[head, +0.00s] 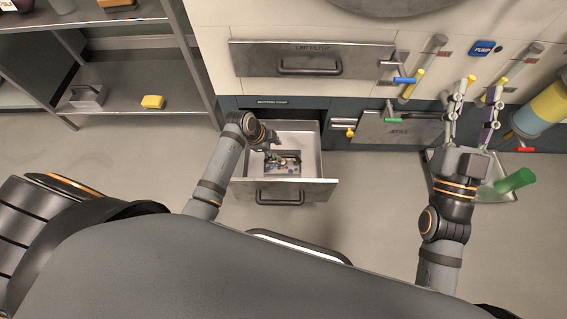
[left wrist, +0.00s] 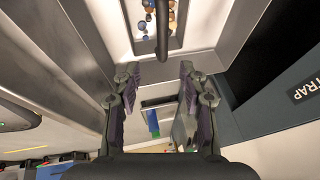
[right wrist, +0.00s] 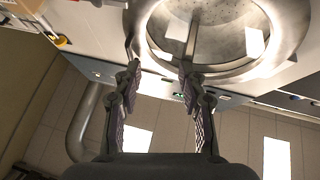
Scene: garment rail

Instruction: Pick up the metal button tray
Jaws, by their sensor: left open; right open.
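The metal button tray (head: 291,169) sits inside the open drawer (head: 314,143) in the head view, partly covered by my left gripper (head: 271,150). In the left wrist view, the tray (left wrist: 190,38) shows at the top with brown and blue buttons and a dark bar handle (left wrist: 162,38) over it. The left gripper (left wrist: 158,76) is open, and the handle's end appears between its fingertips, with no clear contact. My right gripper (head: 473,112) is open and empty in front of the cabinet, far right of the drawer; it also shows in the right wrist view (right wrist: 160,70).
The drawer has a front handle (head: 280,196). A closed lint filter panel (head: 312,60) is above it. Levers and valves, one with a blue handle (head: 404,80), line the cabinet's right. A green cylinder (head: 515,181) is by my right wrist.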

